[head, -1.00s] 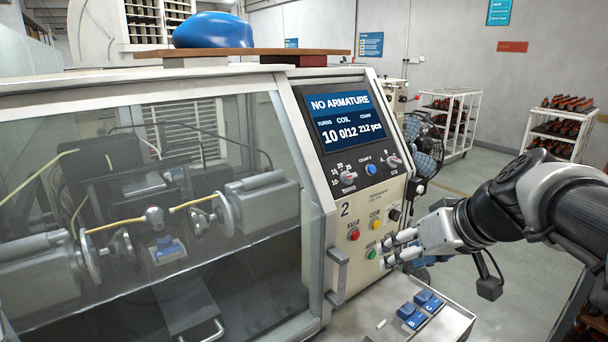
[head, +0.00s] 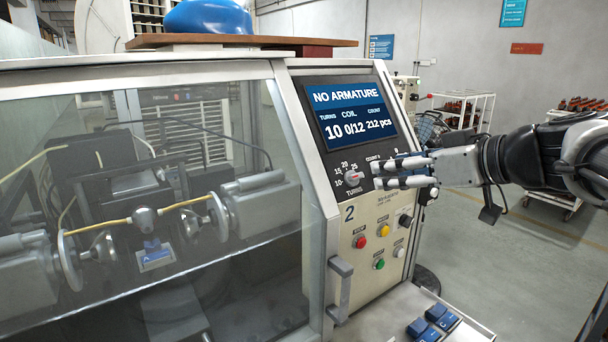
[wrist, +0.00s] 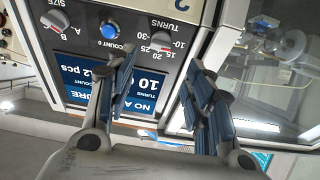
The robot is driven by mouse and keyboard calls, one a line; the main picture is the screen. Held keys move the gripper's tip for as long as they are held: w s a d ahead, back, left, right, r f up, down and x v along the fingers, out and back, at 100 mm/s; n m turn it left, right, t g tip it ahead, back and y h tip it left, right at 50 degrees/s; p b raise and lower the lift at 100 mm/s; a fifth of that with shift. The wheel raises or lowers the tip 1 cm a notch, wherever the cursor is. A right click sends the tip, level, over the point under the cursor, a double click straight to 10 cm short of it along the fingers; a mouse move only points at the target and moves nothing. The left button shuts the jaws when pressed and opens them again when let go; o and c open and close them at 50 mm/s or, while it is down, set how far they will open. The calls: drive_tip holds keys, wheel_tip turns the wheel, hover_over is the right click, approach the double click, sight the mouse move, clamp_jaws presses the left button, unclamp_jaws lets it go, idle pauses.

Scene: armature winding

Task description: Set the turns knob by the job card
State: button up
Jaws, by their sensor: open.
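The turns knob (head: 353,179) is a grey dial with a red mark, on the dark panel under the machine's display (head: 350,113). Its scale shows 10, 15, 20, 25 and more. It also shows in the wrist view (wrist: 162,39). The display reads NO ARMATURE, turns 10, coil 0/12, count 212 pcs. My gripper (head: 388,172) is open and empty, just right of the knob in the head view, with its fingers pointing at it. In the wrist view the two fingers (wrist: 160,88) stand apart, with the knob beyond them. No job card can be made out.
A blue count button (wrist: 109,30) and a size knob (wrist: 55,20) share the panel. Red (head: 360,242), yellow (head: 385,223) and green (head: 379,264) buttons sit below. A glass guard (head: 240,270) covers the winding area on the left. Open floor lies to the right.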

sight(358, 174)
drive_tip(key=x, duration=0.8)
drive_tip(key=shift+w+a+f, duration=0.15)
drive_tip(key=shift+w+a, duration=0.1)
drive_tip(key=shift+w, duration=0.05)
drive_tip(key=shift+c, duration=0.5)
drive_tip(key=c, duration=1)
